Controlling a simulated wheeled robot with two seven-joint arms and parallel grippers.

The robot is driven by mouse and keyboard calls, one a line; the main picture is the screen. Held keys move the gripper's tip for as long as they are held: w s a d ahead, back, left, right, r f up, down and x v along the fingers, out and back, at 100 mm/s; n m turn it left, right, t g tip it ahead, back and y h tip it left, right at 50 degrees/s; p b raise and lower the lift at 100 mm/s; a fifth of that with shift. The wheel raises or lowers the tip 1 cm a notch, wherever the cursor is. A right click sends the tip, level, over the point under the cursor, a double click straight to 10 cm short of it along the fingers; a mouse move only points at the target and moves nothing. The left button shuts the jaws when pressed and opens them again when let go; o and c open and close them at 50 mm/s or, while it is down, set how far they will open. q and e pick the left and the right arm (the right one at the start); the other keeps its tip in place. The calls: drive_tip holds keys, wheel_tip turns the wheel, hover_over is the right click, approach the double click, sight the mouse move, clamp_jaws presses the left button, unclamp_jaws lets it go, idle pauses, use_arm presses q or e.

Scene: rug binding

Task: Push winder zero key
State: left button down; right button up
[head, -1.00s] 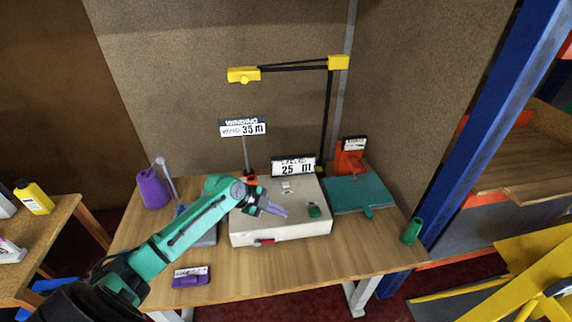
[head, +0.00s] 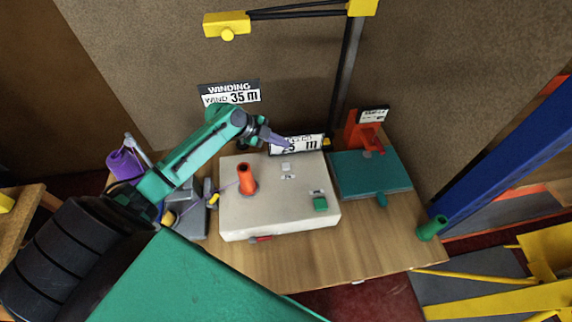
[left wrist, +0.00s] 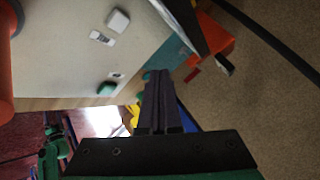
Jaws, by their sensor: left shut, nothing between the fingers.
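The winder (head: 280,215) is a pale box on the table with an upright orange spindle (head: 246,180). Its top carries a small white key (head: 286,166) with a label and a green key (head: 320,204) with a label; I cannot read which is zero. Its display (head: 310,143) seems to read 25 m, partly hidden by my fingers. My left gripper (head: 287,146) is shut and empty, before the display and apart from both keys in the picture. In the left wrist view the shut fingers (left wrist: 158,85) point past the box's edge; the white key (left wrist: 118,20) and green key (left wrist: 107,89) show.
A sign (head: 230,94) reads wind 35 m. A teal board (head: 365,175) and orange stand (head: 362,132) are at right, a green cup (head: 433,228) at the table's right edge. A purple container (head: 125,163) stands at left. A yellow-tipped lamp arm (head: 228,27) hangs above.

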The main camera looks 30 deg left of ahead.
use_arm(q)
drive_tip(key=b, duration=0.3)
hover_over(282, 166)
drive_tip(key=f, duration=0.4)
drive_tip(key=shift+w, duration=0.25)
wheel_tip(282, 166, down, 4)
drive_tip(key=b, duration=0.3)
drive_tip(key=shift+s+f, duration=0.15)
drive_tip(key=shift+f, duration=0.3)
use_arm(e)
wheel_tip(282, 166, down, 7)
drive_tip(key=w+a, duration=0.1)
drive_tip(key=shift+w+a+r, duration=0.15)
drive_tip(key=shift+w, duration=0.1)
drive_tip(key=shift+d, duration=0.25)
use_arm(q)
drive_tip(key=shift+b, duration=0.3)
drive_tip(key=shift+f+b, duration=0.35)
use_arm(e)
drive_tip(key=shift+a+f, duration=0.1)
drive_tip(key=shift+f, duration=0.35)
use_arm(q)
drive_tip(key=shift+f+b, duration=0.45)
use_arm(e)
drive_tip(key=shift+f, duration=0.45)
use_arm(q)
drive_tip(key=shift+r+p, duration=0.55)
drive_tip(key=shift+r, duration=0.3)
use_arm(e)
drive_tip(key=shift+r, duration=0.6)
